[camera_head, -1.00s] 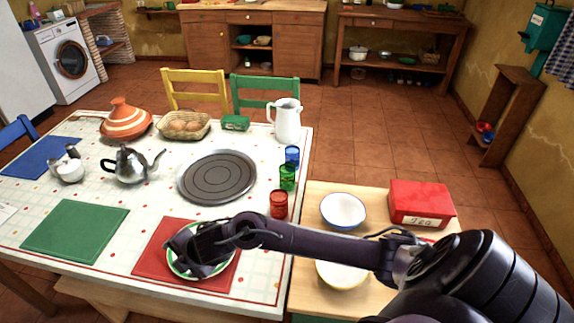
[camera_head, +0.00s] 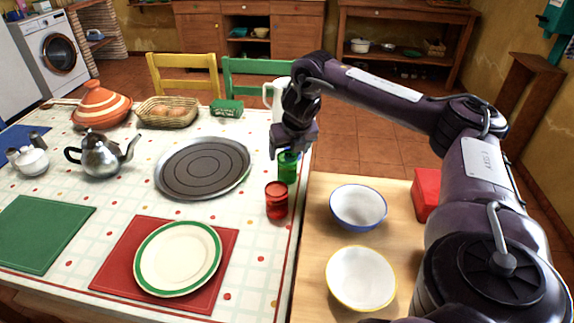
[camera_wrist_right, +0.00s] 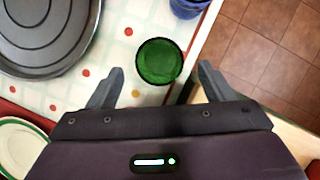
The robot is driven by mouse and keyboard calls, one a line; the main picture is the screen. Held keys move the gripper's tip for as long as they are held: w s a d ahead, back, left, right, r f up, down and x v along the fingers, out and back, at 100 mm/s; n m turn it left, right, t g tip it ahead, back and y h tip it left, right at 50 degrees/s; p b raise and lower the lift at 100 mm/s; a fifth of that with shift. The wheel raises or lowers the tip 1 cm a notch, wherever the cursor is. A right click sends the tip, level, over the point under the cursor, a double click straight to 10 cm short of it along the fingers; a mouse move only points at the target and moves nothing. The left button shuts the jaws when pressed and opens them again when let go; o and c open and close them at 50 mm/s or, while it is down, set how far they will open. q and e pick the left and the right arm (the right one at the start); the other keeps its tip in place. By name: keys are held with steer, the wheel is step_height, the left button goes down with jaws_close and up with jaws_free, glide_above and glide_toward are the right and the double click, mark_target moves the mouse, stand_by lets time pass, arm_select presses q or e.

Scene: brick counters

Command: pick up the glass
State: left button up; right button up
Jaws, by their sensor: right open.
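A green glass (camera_head: 287,168) stands upright on the table near its right edge. A red glass (camera_head: 277,200) stands nearer than it. A blue glass (camera_wrist_right: 189,6) shows at the top of the right wrist view; in the head view my arm mostly hides it. My right gripper (camera_head: 287,150) is above the green glass, pointing down. In the right wrist view its two fingers (camera_wrist_right: 160,82) are spread apart, and the green glass (camera_wrist_right: 159,62) sits between and just beyond them, not gripped. My left gripper is not in view.
A white jug (camera_head: 272,97) stands behind my right gripper. A round dark tray (camera_head: 203,168) lies left of the glasses. A plate (camera_head: 178,257) lies on a red mat. Two bowls (camera_head: 358,206) (camera_head: 361,278) stand on the wooden side counter.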

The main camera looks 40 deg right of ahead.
steer(key=x, duration=0.7)
steer(key=shift+r, duration=0.1)
steer(key=c, duration=1.1)
